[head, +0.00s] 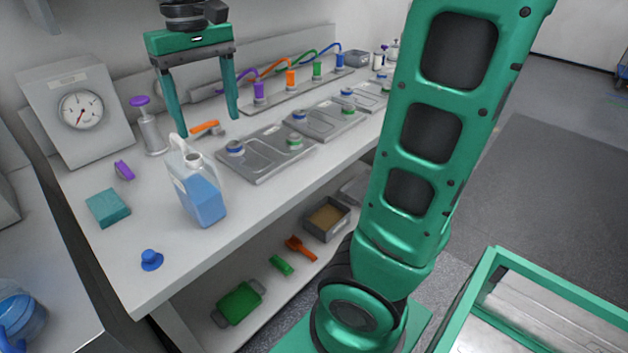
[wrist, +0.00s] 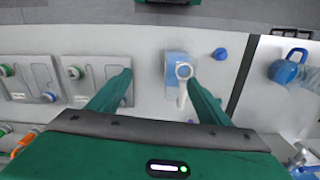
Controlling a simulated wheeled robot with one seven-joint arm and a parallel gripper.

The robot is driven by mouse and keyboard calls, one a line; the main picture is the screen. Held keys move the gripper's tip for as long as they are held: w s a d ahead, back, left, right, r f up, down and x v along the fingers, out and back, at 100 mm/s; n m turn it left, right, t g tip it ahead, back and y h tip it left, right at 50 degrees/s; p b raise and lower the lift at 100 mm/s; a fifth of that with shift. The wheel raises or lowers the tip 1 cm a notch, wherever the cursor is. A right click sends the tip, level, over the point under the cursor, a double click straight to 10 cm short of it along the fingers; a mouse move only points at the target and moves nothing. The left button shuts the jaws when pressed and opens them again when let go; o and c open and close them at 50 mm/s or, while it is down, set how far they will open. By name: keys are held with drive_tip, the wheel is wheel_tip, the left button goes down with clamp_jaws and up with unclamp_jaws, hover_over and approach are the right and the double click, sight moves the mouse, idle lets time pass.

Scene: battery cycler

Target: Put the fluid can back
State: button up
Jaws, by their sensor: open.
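The fluid can (head: 205,198) is a translucent jug with blue liquid, a pale handle and an open neck. It stands upright on the bench near its left end; it also shows from above in the wrist view (wrist: 174,88). My gripper (head: 208,126) is open and empty, pointing down above the bench and apart from the can. In the wrist view the can is close to the right finger of my gripper (wrist: 160,76). A blue cap (head: 151,261) lies on the bench in front of the can; it also shows in the wrist view (wrist: 220,53).
Grey plates (head: 266,153) with round caps lie right of the can. A teal block (head: 108,208), a purple-topped pump (head: 149,128) and a dial gauge box (head: 82,112) stand left and behind. A blue jug (head: 16,312) is on another surface. A lower shelf holds a green case (head: 238,303).

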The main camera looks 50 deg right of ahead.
drive_tip(key=s+d+f+m, duration=0.2)
drive_tip(key=s+d+f, duration=0.4)
drive_tip(key=s, duration=0.4)
drive_tip(key=s+d+f+m, duration=0.3)
drive_tip(key=s+d+f, duration=0.3)
drive_tip(key=s+f, duration=0.3)
drive_tip(key=shift+s+f, duration=0.15)
drive_tip(key=shift+s, duration=0.6)
drive_tip(key=shift+d, duration=0.1)
drive_tip(key=shift+w+f, duration=0.2)
drive_tip(key=shift+w, duration=0.4)
